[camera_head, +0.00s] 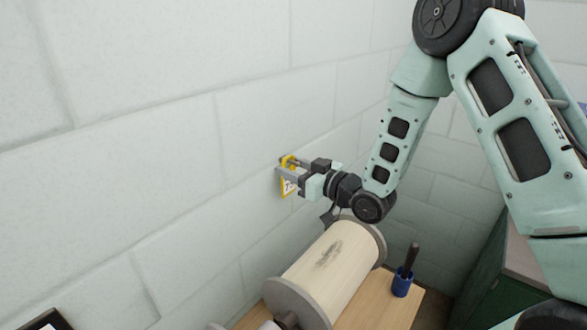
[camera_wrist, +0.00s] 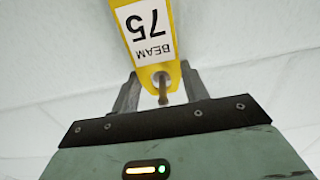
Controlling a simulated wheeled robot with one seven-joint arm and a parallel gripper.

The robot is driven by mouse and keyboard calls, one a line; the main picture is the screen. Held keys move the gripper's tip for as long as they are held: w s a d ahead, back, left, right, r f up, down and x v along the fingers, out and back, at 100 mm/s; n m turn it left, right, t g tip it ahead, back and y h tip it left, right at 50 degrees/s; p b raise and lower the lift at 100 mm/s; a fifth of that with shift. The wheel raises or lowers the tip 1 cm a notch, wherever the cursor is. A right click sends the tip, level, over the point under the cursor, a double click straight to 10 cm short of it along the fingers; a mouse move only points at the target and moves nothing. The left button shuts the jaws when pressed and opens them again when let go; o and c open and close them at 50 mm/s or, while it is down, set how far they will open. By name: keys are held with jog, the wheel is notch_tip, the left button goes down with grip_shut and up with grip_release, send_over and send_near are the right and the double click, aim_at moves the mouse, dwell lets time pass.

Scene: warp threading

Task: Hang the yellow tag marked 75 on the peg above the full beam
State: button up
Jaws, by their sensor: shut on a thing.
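The yellow tag (camera_wrist: 147,35) has a white label reading BEAM 75, upside down in the wrist view. My gripper (camera_wrist: 161,85) is shut on the holed end of the tag, one finger on each side. A short brown peg (camera_wrist: 163,93) shows at the tag's hole and seems to stick out through it. The full beam (camera_head: 330,262), a wide cream roll with grey end discs, lies below. The peg is hidden by my gripper in the head view.
The pale block wall (camera_head: 160,140) runs close behind the tag. A blue cup (camera_head: 402,283) holding a dark-handled tool stands on the wooden surface (camera_head: 385,312) right of the beam. A dark-edged object (camera_head: 45,322) shows at the lower left. A green cabinet (camera_head: 485,270) stands at the right.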

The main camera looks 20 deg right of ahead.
jog(key=o, duration=1)
jog(key=shift+o, duration=0.2)
jog(key=shift+s, duration=0.1)
